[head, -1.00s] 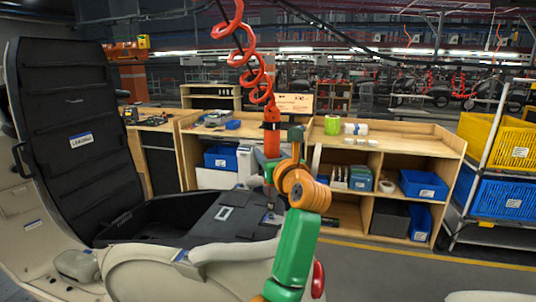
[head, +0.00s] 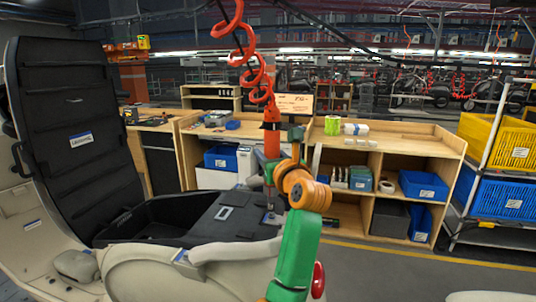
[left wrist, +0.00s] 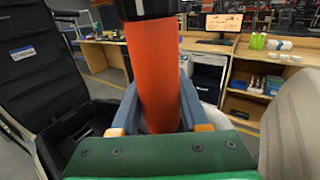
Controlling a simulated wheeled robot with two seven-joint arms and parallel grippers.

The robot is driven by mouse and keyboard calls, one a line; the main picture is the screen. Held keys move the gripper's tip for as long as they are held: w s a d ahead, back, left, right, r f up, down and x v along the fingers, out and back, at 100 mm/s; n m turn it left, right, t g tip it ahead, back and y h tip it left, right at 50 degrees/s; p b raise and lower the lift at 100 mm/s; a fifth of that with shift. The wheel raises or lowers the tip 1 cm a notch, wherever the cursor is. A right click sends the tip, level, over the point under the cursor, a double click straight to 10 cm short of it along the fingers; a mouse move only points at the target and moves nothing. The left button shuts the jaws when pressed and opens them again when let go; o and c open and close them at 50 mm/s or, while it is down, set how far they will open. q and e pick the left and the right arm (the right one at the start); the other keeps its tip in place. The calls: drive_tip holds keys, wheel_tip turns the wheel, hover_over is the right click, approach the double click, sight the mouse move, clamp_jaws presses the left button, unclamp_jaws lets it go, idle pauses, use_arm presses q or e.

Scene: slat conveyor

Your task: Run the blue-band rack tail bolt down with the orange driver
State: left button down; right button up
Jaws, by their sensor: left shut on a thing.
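The orange driver (head: 271,140) hangs upright from a red coiled hose, its lower end over the right end of a dark panel on the beige body. My left gripper (head: 271,165) is shut on the driver. In the left wrist view, the driver (left wrist: 155,75) stands between the grey-blue fingers (left wrist: 160,108). A small pale spot (head: 270,218) shows under the driver; I cannot tell whether the bit touches it or whether it is the bolt. A small blue mark (head: 181,256) shows on the beige body; no blue-band rack is clearly visible. My right gripper is not in view.
A black ribbed panel (head: 75,110) stands upright at the left beside a black open tray (head: 130,222). Wooden shelves (head: 400,145) stand behind. Yellow (head: 500,135) and blue crates (head: 495,198) are on a trolley at the right.

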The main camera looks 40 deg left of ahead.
use_arm(q)
drive_tip(key=shift+f+b, duration=0.9)
drive_tip(key=shift+f, duration=0.1)
idle(0.8)
drive_tip(key=shift+f, duration=0.1)
idle(0.5)
drive_tip(key=shift+f+b, duration=0.35)
drive_tip(key=shift+b, duration=0.15)
drive_tip(key=shift+r, duration=0.2)
idle(0.9)
drive_tip(key=shift+r, duration=0.1)
idle(0.5)
drive_tip(key=shift+r+p, duration=0.4)
drive_tip(key=shift+p, duration=0.15)
